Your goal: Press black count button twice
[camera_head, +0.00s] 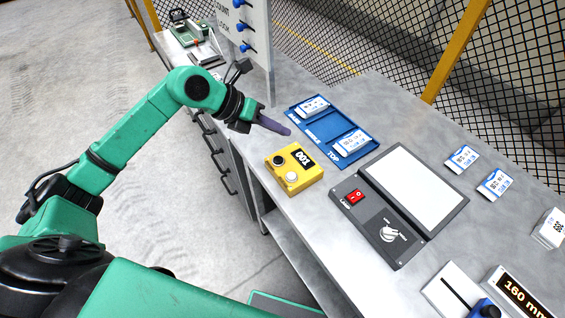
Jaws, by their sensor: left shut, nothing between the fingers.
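The yellow counter box (294,170) stands near the front edge of the grey bench. Its black button (278,160) is on the top at the left, with a white button (291,177) in front of it. Its dark display (301,158) appears to read 001. My left gripper (286,130) is shut and empty. It is above and behind the box in the picture, apart from the black button, its purple-grey fingers pointing right toward the blue tray. My right gripper is not in view.
A blue tray (327,133) with white labelled packs lies behind the box. A light panel (415,187) with a red switch (355,196) and a knob sits to the right. More packs lie farther right. A white board with blue knobs (241,27) stands at the back.

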